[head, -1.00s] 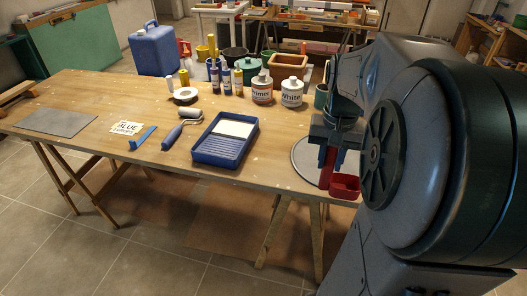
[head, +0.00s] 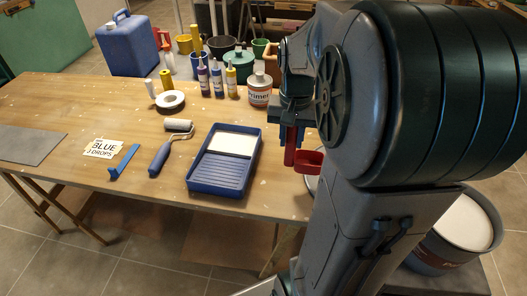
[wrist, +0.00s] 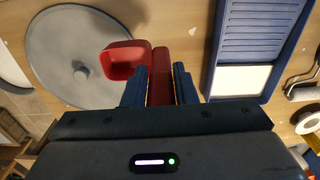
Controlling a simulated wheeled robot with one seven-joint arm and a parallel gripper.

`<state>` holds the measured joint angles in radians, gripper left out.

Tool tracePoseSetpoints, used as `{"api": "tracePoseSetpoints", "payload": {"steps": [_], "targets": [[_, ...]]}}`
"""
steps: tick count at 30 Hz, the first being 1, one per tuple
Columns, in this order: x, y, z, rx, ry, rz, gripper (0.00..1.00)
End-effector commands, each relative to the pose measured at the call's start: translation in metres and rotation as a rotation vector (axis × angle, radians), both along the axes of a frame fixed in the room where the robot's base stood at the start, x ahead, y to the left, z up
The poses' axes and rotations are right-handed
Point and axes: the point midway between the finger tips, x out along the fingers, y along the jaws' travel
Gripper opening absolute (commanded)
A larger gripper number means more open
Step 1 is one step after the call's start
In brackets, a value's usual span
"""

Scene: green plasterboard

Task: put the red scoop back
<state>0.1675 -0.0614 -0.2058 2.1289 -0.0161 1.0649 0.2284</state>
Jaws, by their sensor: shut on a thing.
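The red scoop (head: 307,161) is held by its upright handle in my gripper (head: 291,133), at the right end of the table. In the wrist view the scoop's hollow cup (wrist: 124,62) shows at the left, and its red handle runs between the two blue fingers of my gripper (wrist: 160,88). The scoop is above a round grey disc (wrist: 70,58) with a small knob, which looks like a lid. My arm hides most of that disc in the head view.
A blue paint tray (head: 222,172) lies left of the scoop. A roller (head: 160,158), a blue tool (head: 124,161) and a card (head: 103,147) lie further left. Bottles and a Primer can (head: 259,92) stand behind. A large open bucket (head: 458,232) of pale contents is at the lower right.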

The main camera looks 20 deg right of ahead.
Motion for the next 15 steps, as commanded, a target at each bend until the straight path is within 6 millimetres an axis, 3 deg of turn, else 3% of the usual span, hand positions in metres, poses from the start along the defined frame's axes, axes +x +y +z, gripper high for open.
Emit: {"api": "tracePoseSetpoints", "payload": {"steps": [6, 15], "targets": [[0.033, 0.035, -0.028, 0.000, 0.004, 0.004, 0.01], [0.047, 0.049, -0.049, 0.000, 0.002, 0.000, 0.01]]}}
